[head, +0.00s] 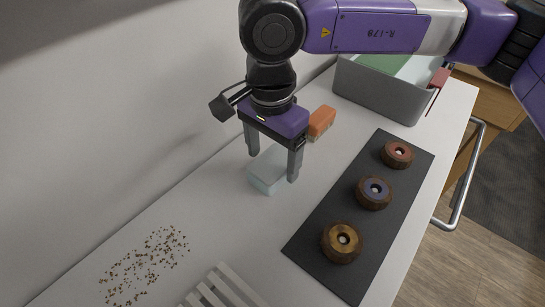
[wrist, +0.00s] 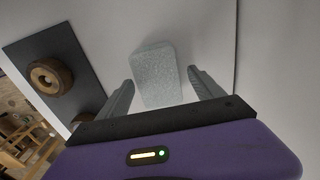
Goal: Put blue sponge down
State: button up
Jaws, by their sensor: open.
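The blue sponge (head: 268,171) is a pale blue-grey block on the white counter, below my gripper in the head view. My gripper (head: 273,165) points down over it with its two fingers apart, one on each side of the sponge. In the wrist view the sponge (wrist: 157,76) lies between and beyond the open fingers of my gripper (wrist: 161,82), with a visible gap on both sides. The sponge appears to rest flat on the counter.
An orange brush-like block (head: 321,121) stands just behind my gripper. A dark mat (head: 303,243) with three round wooden wheels lies to the right. A grey bin (head: 377,91) is at the back, brown crumbs (head: 146,265) front left, and a white slatted rack (head: 222,290) at the front.

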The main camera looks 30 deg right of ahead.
aim_at(272, 161)
notch_tip(272, 161, up, 11)
jog(key=shift+a+p, duration=0.15)
jog(key=shift+p, duration=0.2)
dwell(0.5)
